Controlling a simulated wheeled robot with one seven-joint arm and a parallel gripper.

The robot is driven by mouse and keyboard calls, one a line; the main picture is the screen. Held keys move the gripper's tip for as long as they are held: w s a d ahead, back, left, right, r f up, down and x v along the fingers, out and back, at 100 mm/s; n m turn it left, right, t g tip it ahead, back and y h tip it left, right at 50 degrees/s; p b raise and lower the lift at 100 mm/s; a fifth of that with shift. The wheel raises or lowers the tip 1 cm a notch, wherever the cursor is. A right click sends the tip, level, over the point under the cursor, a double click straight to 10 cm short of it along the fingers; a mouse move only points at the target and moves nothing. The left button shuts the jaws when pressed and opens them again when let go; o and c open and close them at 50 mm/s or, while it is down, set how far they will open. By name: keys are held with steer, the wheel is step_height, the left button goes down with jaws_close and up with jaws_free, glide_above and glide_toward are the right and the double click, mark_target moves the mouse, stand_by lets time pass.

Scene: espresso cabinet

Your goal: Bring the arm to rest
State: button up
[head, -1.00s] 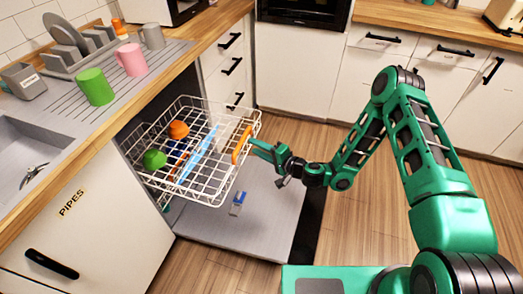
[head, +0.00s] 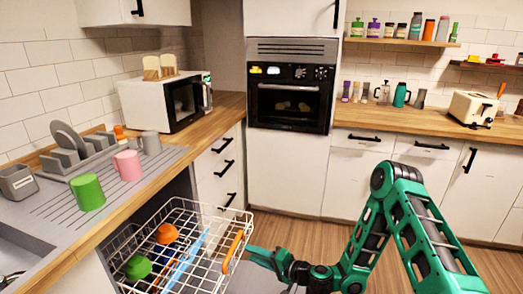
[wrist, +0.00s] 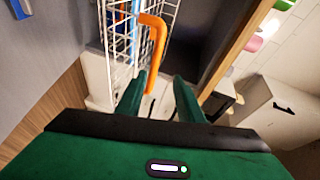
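My gripper (head: 252,253) reaches left, its fingertips close to the orange handle (head: 233,247) on the outer side of the wire rack. In the wrist view the two green fingers of my gripper (wrist: 160,88) stand apart with nothing held. The orange handle (wrist: 157,40) shows ahead of the gap between them; no contact with it can be made out. The white wire rack (head: 205,212) is pulled out from under the counter and holds a green item (head: 138,267), an orange item (head: 166,233) and a long blue item (head: 187,262).
The counter on the left bears a green mug (head: 88,192), a pink mug (head: 127,164) and a plate rack (head: 75,152). A microwave (head: 165,97) stands farther back. An oven (head: 290,97) and closed drawers line the back. Wooden floor (head: 305,228) lies clear behind my arm.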

steer(key=s+d+r+n+g+h, duration=0.25)
steer(key=s+d+r, duration=0.3)
steer(key=d, duration=0.55)
steer(key=s+d+r+n+g+h, duration=0.15)
steer(key=s+d+r+h, duration=0.25)
steer(key=d+r, duration=0.45)
steer(key=s+d+r+n+g+h, duration=0.25)
steer(key=s+d+r+h, duration=0.2)
steer(key=d, duration=0.75)
steer(key=s+d+r+m+g, duration=0.1)
steer(key=s+d+r+m, duration=0.1)
steer(key=s, duration=0.6)
steer(key=s+d+r+m+h, duration=0.1)
steer(key=s+d+r+m, duration=0.2)
steer(key=s+d+r, duration=0.2)
steer(key=s+d+r+m+g, duration=0.1)
steer(key=s+d, duration=0.4)
steer(key=s, duration=0.6)
step_height(320, 180, up, 2)
steer(key=shift+r+m+g+h, duration=0.25)
steer(key=shift+m+g+h, duration=0.1)
steer(key=shift+m, duration=0.5)
